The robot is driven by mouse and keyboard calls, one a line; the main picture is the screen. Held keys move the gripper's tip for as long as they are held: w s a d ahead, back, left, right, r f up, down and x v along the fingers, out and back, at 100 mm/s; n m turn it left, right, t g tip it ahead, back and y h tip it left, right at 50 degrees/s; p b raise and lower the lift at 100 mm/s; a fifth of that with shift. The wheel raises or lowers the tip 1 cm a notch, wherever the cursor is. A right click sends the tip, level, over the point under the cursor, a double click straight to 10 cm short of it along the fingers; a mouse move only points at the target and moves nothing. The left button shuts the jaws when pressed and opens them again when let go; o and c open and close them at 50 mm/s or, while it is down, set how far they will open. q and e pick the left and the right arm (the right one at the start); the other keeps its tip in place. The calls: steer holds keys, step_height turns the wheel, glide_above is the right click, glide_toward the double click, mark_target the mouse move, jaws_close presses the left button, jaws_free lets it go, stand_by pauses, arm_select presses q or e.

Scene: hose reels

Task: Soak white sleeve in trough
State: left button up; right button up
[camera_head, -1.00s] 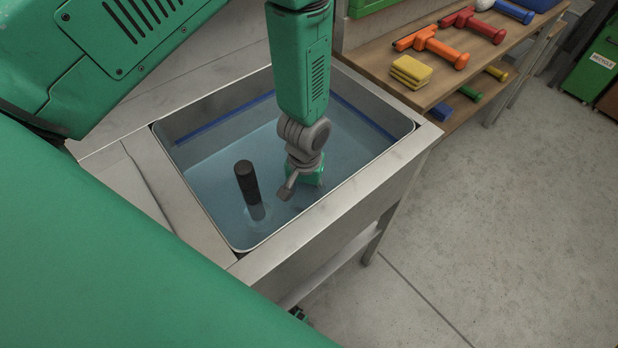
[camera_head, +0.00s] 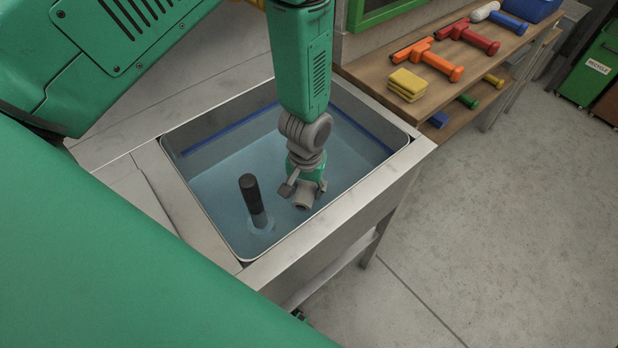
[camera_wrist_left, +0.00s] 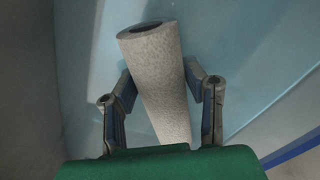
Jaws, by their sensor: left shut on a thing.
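The white sleeve (camera_wrist_left: 160,85) looks like a pale, fuzzy tube with a dark hole in its end. My left gripper (camera_wrist_left: 160,90) is shut around it, with a finger on each side, in the left wrist view. In the head view, my left gripper (camera_head: 303,188) points down into the trough (camera_head: 345,205), and the sleeve's grey round end (camera_head: 303,198) shows beside the fingers, at or just above the water. The trough is a metal basin holding bluish water (camera_head: 220,190). My right gripper is not in view.
A black-topped upright post (camera_head: 252,195) stands in the water left of my gripper. Open floor (camera_head: 500,220) lies to the right of the trough.

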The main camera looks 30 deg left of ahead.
mark_target(306, 185)
arm_select(q)
step_height(306, 185, up, 15)
steer(key=p, duration=1.2)
stand_by(1.0)
